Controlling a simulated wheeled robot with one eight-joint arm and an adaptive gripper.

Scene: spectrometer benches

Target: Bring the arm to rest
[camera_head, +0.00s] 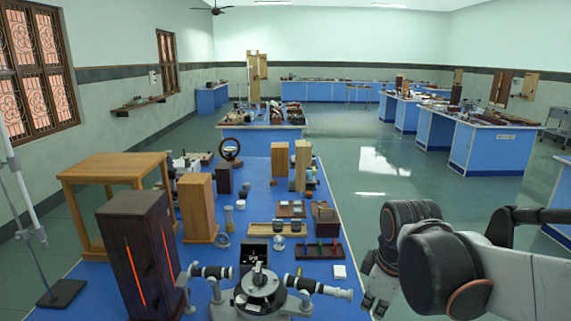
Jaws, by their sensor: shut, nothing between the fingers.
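My arm reaches in from the right edge, its dark rounded joints and pale links filling the lower right. My gripper (376,300) hangs low at the arm's end, pointing down, just right of the blue bench (345,250). It is shut, and I see nothing held in it. Part of it is hidden behind my own arm links. It is apart from the bench items; the nearest is a small white block (339,271) at the bench's right edge.
A spectrometer (258,290) stands at the near edge, its telescope reaching right towards my gripper. A dark wooden cabinet (135,250) and several wooden boxes stand further left. Open green floor (400,180) lies right of the bench. More blue benches (490,145) stand beyond.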

